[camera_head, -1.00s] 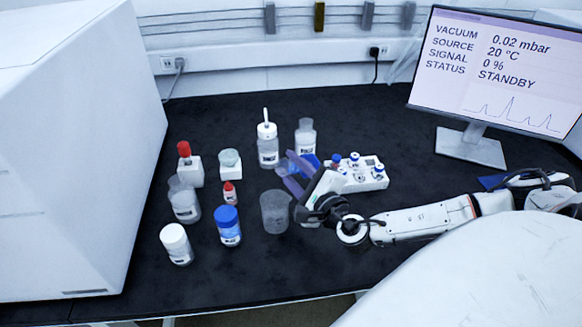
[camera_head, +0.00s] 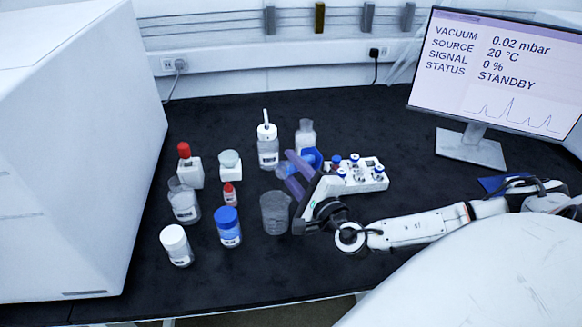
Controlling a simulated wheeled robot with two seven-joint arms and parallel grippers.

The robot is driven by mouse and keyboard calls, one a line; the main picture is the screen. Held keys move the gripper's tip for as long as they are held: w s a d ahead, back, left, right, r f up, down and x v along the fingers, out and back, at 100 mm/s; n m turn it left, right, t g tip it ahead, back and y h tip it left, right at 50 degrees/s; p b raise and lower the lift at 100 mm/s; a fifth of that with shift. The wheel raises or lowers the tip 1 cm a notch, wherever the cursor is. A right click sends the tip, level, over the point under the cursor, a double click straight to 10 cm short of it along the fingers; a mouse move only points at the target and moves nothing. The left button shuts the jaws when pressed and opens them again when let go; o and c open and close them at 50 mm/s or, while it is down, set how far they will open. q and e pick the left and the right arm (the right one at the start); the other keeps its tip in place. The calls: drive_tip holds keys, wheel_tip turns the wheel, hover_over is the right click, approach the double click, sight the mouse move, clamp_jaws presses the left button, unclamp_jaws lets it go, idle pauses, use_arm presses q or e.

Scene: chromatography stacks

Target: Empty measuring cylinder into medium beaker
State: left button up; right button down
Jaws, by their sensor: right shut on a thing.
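My right gripper (camera_head: 298,174) comes in from the right, with purple fingers shut on the measuring cylinder (camera_head: 312,157). The cylinder is tipped well over, its blue base up and to the right and its clear end to the left of the fingers. The fingers hide its middle. A clear grey beaker (camera_head: 275,213), which looks like the medium one, stands upright just below that end in the picture. I cannot make out any liquid passing between them. My left gripper is not in view.
Another clear beaker (camera_head: 184,202) stands at left. Bottles with blue (camera_head: 228,227), white (camera_head: 176,245) and red (camera_head: 190,166) caps stand near it. A wash bottle (camera_head: 267,147) stands behind. A white vial rack (camera_head: 372,178) is right of the gripper. The front middle is clear.

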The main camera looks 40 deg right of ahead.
drive_tip(key=shift+n+t, duration=0.3)
drive_tip(key=shift+n, duration=0.2)
drive_tip(key=shift+f, duration=0.1)
drive_tip(key=shift+a+f+n+t+b, duration=0.2)
drive_tip(key=shift+f+n+t+b, duration=0.1)
drive_tip(key=shift+f+n+b, duration=0.25)
drive_tip(key=shift+a+r+n, duration=0.1)
drive_tip(key=shift+r+n, duration=0.2)
drive_tip(key=shift+n, duration=0.25)
drive_tip(key=shift+r+n+t, duration=0.1)
drive_tip(key=shift+n+t, duration=0.3)
drive_tip(key=shift+n, duration=0.2)
drive_tip(key=shift+a, duration=0.1)
